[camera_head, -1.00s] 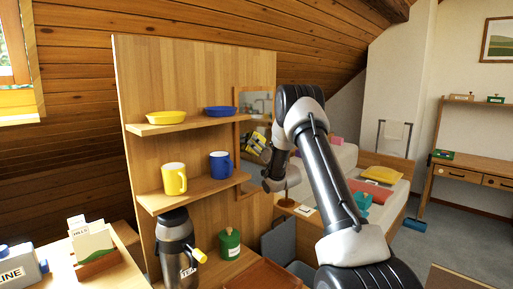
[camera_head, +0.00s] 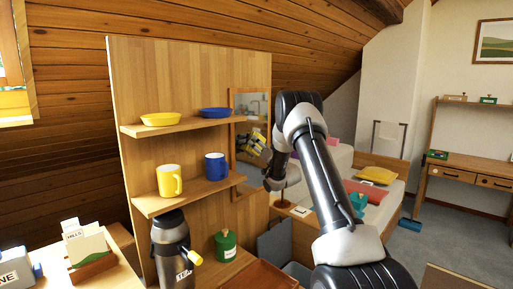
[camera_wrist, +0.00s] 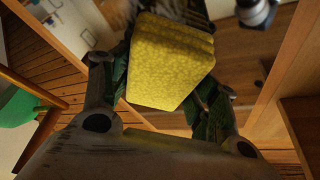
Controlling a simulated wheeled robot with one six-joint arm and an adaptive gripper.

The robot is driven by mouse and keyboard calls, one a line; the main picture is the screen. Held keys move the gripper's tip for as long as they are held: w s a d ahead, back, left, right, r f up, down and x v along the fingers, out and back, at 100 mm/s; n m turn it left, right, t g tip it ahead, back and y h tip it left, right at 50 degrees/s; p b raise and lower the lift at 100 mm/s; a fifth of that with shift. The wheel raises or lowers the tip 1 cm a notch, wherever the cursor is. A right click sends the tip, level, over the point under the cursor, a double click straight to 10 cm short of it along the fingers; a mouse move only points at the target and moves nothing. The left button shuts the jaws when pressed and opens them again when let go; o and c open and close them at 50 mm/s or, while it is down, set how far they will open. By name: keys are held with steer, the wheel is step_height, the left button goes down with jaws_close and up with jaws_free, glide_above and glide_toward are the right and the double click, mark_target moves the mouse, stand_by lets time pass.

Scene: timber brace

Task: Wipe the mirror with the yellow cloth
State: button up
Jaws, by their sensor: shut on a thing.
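The mirror (camera_head: 250,104) is a tall, narrow pane in a wooden frame at the right edge of the upright shelf panel. My gripper (camera_head: 253,144) is in front of it, partly behind my arm, with yellow showing at its fingers. In the wrist view my gripper (camera_wrist: 160,95) is shut on the yellow cloth (camera_wrist: 170,60), a folded block between the dark fingers. The mirror surface (camera_wrist: 240,50) spreads behind the cloth, with reflections in it. I cannot tell whether the cloth touches the glass.
The shelf panel holds a yellow bowl (camera_head: 160,119), a blue bowl (camera_head: 215,112), a yellow mug (camera_head: 169,180) and a blue mug (camera_head: 215,166). Below stand a flask (camera_head: 170,245) and a green canister (camera_head: 225,244). A bed with a yellow pillow (camera_head: 379,175) is behind my arm.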

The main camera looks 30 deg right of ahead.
steer(key=shift+d, duration=0.15)
steer(key=shift+w+d, duration=0.2)
steer(key=shift+d, duration=0.25)
steer(key=shift+w+d, duration=0.2)
steer(key=shift+d, duration=0.25)
steer(key=shift+s, duration=0.15)
steer(key=s+d, duration=0.3)
steer(key=s, duration=0.5)
steer(key=shift+s, duration=0.25)
stand_by(0.4)
stand_by(0.4)
steer(key=s+a+f, duration=0.3)
steer(key=a, duration=0.3)
steer(key=shift+w+a, duration=0.3)
steer(key=shift+w, duration=0.55)
steer(key=shift+w+a, duration=0.25)
steer(key=shift+w, duration=0.6)
steer(key=shift+w+a, duration=0.3)
steer(key=shift+w, duration=0.55)
